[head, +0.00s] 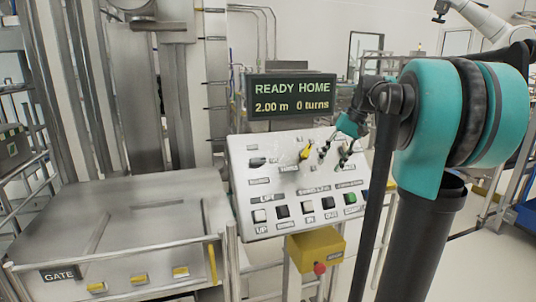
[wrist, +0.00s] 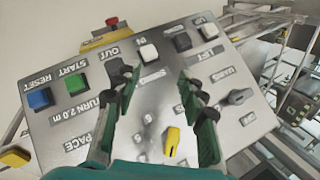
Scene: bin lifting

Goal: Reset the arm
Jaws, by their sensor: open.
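My gripper (wrist: 158,115) is open and empty in the wrist view, its two dark green fingers apart over the control panel (wrist: 235,60). A yellow selector knob (wrist: 171,142) shows between the fingers, low in that view. In the head view my gripper (head: 335,150) is small, in front of the right part of the panel (head: 245,160). I cannot tell whether a finger touches the panel. My teal and black arm (head: 430,120) fills the right side and hides part of the panel's right edge.
A display (head: 291,97) reads READY HOME, 2.00 m, 0 turns. Blue RESET (wrist: 39,98) and green START (wrist: 76,84) buttons sit on the panel. A yellow box with a red stop button (head: 319,268) hangs below. A gated metal platform (head: 130,215) stands left.

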